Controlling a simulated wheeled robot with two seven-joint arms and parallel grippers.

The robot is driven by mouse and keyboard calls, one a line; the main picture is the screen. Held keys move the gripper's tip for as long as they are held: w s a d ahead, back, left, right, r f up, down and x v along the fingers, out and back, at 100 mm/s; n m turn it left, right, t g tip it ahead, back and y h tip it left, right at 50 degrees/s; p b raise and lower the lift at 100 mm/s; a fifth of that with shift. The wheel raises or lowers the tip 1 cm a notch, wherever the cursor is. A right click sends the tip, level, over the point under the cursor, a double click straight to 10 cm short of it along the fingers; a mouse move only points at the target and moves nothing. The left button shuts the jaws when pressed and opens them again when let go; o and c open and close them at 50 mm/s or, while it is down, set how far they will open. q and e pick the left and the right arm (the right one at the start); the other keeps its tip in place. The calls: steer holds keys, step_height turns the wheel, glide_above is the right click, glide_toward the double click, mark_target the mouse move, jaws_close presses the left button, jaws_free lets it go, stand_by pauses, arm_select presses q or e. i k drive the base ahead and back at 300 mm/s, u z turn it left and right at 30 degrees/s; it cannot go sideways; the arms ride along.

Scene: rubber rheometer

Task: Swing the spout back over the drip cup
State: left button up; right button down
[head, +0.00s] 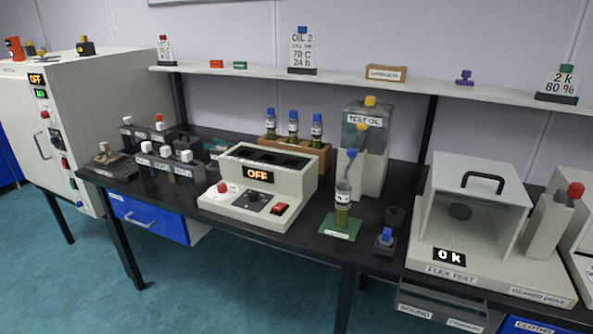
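The test oil dispenser (372,170) stands on the bench right of centre, with a clear tank, a "TEST OIL" label and a yellow cap on top. Its blue-grey spout (350,160) points toward the front, above a vial (342,208) of yellowish liquid. A small dark cup (395,216), which looks like the drip cup, stands to the right of the dispenser's foot, apart from the spout. Neither of my grippers is in view.
A heater block (258,190) reading "OFF" stands left of the vial. A small dark stand with a blue cap (385,240) sits in front of the cup. The flex test machine (470,215) is at the right. A rack of blue-capped vials (293,150) is behind.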

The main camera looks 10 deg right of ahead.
mark_target(352, 153)
steer(key=u, duration=0.1)
steer(key=i, duration=0.35)
steer(key=z, duration=0.95)
